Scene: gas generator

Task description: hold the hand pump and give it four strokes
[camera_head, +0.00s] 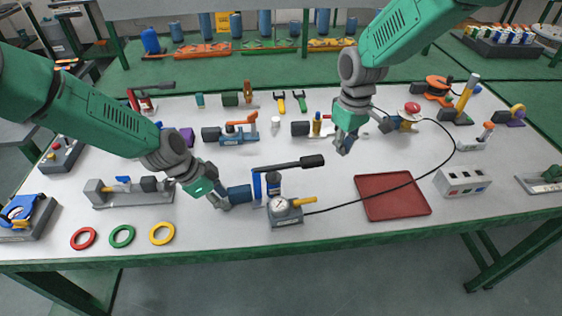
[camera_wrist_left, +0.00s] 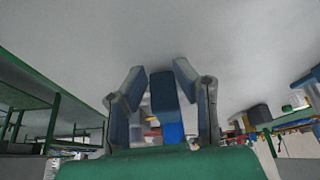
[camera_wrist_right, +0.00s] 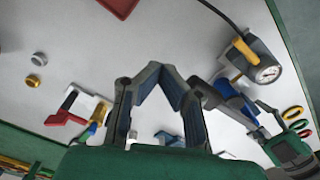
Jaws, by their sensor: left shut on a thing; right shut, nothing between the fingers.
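The hand pump has a blue cylinder (camera_head: 239,194), a blue upright bracket, a black lever (camera_head: 290,165) and a gauge (camera_head: 281,207) with a yellow knob. The lever slopes slightly up to the right and ends in a thick black grip. My left gripper (camera_head: 222,201) is shut on the cylinder's left end; the left wrist view shows the cylinder (camera_wrist_left: 164,92) between its fingers. My right gripper (camera_head: 344,145) is shut and empty, above the table, right of the lever grip and apart from it. The right wrist view shows its fingertips together (camera_wrist_right: 166,72) and the gauge (camera_wrist_right: 266,73) at right.
A black hose (camera_head: 370,198) runs from the pump over the red tray (camera_head: 392,210) to the back right. A grey block with buttons (camera_head: 462,180) stands right of the tray. Red, green and yellow rings (camera_head: 162,233) lie front left. Tools and fixtures line the back.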

